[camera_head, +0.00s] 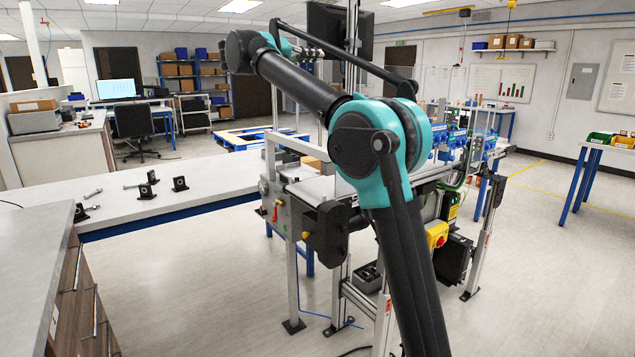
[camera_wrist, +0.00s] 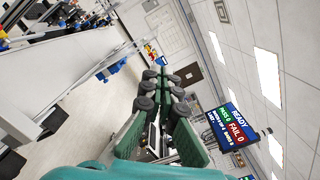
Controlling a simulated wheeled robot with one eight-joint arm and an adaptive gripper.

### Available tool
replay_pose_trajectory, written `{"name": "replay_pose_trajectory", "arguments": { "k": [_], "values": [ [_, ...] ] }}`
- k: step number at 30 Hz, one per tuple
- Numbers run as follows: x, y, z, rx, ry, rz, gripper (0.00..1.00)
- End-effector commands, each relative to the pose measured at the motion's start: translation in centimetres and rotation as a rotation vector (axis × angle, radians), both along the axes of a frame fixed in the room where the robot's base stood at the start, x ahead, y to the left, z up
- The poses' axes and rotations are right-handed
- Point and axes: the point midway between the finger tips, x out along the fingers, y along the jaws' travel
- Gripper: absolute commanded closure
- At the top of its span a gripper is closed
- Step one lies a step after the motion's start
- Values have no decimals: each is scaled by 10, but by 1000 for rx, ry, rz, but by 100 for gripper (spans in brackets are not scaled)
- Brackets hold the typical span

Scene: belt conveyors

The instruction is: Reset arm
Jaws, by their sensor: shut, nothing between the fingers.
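My gripper (camera_wrist: 165,82) shows in the wrist view, with green fingers and black joints brought close together and nothing between them. It is raised in the air, with the ceiling and a far wall beyond it. In the head view my black and teal arm rises from the lower right, bends at the teal elbow and reaches up and left. My gripper is hard to make out there among the parts behind the arm.
A belt conveyor (camera_head: 318,188) on a metal frame stands close behind my arm. A long grey worktop (camera_head: 190,188) at left holds several small black brackets (camera_head: 146,190) and bolts. A status screen (camera_wrist: 231,126) shows in the wrist view. Open floor lies at lower right.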

Motion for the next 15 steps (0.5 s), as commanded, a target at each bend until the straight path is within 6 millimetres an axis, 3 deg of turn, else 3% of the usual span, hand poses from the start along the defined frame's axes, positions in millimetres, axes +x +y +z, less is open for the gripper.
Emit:
{"name": "replay_pose_trajectory", "arguments": {
  "k": [10, 15],
  "values": [
    [1, -27, -36, 141, -49, -18, 100],
    [0, -50, -68, 264, -99, -40, 100]
  ]
}}
